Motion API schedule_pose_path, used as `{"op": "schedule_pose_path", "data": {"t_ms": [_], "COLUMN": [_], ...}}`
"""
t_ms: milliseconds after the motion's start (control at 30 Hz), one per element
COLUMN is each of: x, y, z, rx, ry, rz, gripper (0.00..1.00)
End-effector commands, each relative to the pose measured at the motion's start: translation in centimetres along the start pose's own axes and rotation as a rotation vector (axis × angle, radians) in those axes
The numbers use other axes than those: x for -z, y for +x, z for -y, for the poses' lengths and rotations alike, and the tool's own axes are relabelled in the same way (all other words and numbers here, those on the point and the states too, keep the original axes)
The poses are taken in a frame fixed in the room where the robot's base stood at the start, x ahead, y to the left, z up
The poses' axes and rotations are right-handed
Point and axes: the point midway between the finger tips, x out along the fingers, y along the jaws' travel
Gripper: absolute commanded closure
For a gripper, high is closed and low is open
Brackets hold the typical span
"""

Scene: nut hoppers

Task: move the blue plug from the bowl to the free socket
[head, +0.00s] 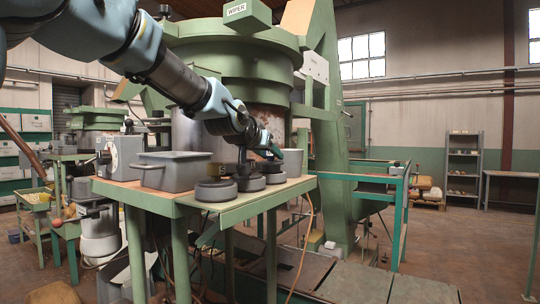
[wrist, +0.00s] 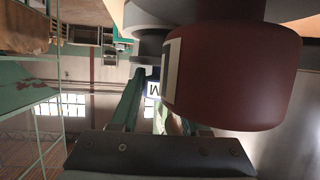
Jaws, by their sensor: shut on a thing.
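My gripper (head: 274,152) reaches over the green table from the upper left, above the far end of the row of dark round sockets (head: 215,190). In the wrist view its green fingers (wrist: 148,95) are closed on a small piece with a white label marked M and a blue edge, seemingly the blue plug (wrist: 153,88). Most of that piece is hidden by the fingers and a dark red plug (wrist: 235,75). The red plug is close to the camera and seems to stand on a grey base. A grey bowl-like container (head: 293,163) is just right of the gripper.
A grey lidless bin (head: 175,171) stands on the table left of the sockets. The green table edge (head: 255,202) runs along the front. A large green hopper machine (head: 235,65) rises behind. The floor at right is open beyond a green rail (head: 400,215).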

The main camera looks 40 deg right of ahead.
Motion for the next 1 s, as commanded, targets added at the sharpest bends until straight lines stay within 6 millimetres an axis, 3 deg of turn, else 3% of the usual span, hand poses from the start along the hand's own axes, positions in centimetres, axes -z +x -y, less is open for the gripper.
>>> {"op": "schedule_pose_path", "data": {"t_ms": [1000], "x": [-0.77], "y": [0.31], "z": [-0.01], "rx": [0.000], "ry": [0.000], "rz": [-0.002], "gripper": [1.00]}}
